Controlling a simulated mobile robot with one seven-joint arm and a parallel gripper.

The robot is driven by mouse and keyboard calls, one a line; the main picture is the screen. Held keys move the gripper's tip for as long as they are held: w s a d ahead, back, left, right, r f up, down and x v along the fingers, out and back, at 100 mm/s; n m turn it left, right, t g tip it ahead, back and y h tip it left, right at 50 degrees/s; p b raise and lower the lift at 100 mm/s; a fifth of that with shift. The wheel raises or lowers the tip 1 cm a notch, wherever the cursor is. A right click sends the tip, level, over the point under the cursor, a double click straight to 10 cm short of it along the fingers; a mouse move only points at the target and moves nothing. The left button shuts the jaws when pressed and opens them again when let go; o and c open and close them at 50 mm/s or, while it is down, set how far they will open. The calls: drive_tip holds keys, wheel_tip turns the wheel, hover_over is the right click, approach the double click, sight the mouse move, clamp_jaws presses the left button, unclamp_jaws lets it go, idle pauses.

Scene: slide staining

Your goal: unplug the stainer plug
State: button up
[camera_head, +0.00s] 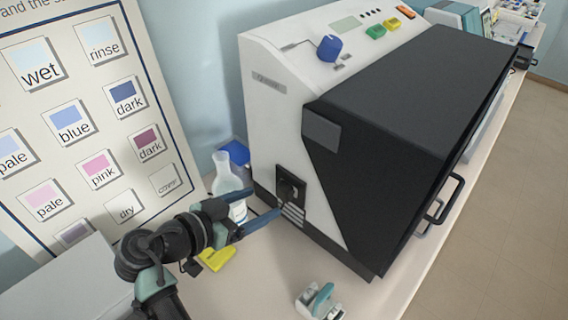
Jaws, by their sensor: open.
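The stainer (345,150) is a large white and black machine standing on the bench. On its white left side, low down, is a black socket with the dark stainer plug (288,190) seated in it. My gripper (267,200) reaches in from the lower left with its two blue-grey fingers apart, just left of the plug. The lower fingertip is close to the plug's lower edge; I cannot tell whether it touches. Nothing shows between the fingers.
A yellow object (217,259) lies below my wrist. A small teal and white device (320,301) sits at the front. A colour chart (75,120) stands at left.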

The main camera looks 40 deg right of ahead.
sight(280, 193)
drive_tip(key=b+x, duration=0.2)
drive_tip(key=x, duration=0.3)
drive_tip(key=shift+f, duration=0.15)
drive_tip(key=shift+b+x, duration=0.7)
drive_tip(key=shift+x, duration=0.3)
drive_tip(key=shift+b, duration=0.5)
idle(0.3)
clamp_jaws()
idle(0.3)
drive_tip(key=shift+a, duration=0.1)
drive_tip(key=shift+s+a, duration=0.2)
drive_tip(key=shift+a, duration=1.2)
drive_tip(key=shift+s+a, duration=0.2)
drive_tip(key=shift+a, duration=1.25)
